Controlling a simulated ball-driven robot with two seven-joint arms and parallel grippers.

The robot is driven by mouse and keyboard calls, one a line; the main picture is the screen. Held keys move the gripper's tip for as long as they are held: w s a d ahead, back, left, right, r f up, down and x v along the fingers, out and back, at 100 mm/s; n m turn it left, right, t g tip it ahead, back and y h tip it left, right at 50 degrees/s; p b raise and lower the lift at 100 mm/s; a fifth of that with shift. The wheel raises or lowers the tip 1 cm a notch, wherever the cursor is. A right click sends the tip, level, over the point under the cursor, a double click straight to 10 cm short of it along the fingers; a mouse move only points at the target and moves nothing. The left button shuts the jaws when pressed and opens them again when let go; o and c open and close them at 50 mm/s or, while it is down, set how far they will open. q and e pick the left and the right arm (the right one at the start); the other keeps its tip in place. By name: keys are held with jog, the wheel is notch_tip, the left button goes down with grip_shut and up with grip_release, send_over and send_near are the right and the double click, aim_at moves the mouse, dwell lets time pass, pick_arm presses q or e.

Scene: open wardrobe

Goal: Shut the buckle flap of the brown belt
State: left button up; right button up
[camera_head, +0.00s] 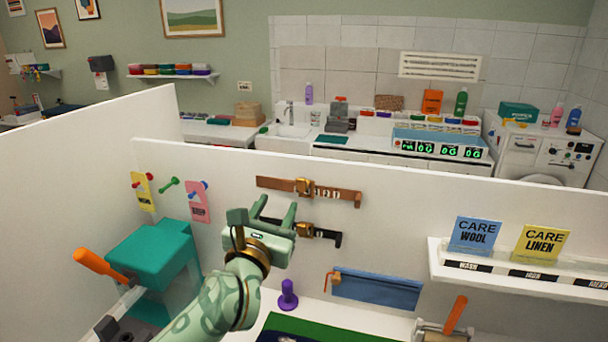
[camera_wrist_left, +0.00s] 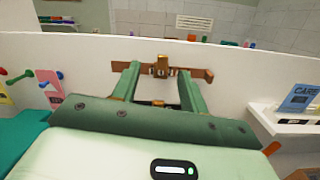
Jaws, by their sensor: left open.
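The brown belt (camera_head: 335,193) is mounted level on the white partition wall, with a brass buckle (camera_head: 304,187) near its middle. In the left wrist view the belt (camera_wrist_left: 192,72) lies ahead of my fingers, and its buckle flap (camera_wrist_left: 160,62) shows between them, seeming to stick up. A black belt (camera_head: 328,235) with a brass buckle hangs just below. My left gripper (camera_head: 275,207) is open and empty in front of the wall, below and left of the brown buckle; it also shows in the left wrist view (camera_wrist_left: 157,75). My right gripper is not in view.
Yellow (camera_head: 143,192) and pink (camera_head: 199,202) tags hang on pegs at left, above a teal box (camera_head: 150,250). A white shelf (camera_head: 520,268) with care cards juts out at right.

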aim_at(300, 181)
pick_arm(q)
jog(key=shift+n+g, duration=0.8)
jog(key=w+d, duration=0.1)
jog(key=w, duration=0.4)
jog(key=w+d, duration=0.1)
jog(key=w, duration=0.5)
jog(key=w+d+f+b, duration=0.1)
jog(key=w+d, duration=0.1)
jog(key=w, duration=0.3)
jog(key=shift+w, duration=0.25)
jog(key=shift+f, duration=0.1)
grip_shut()
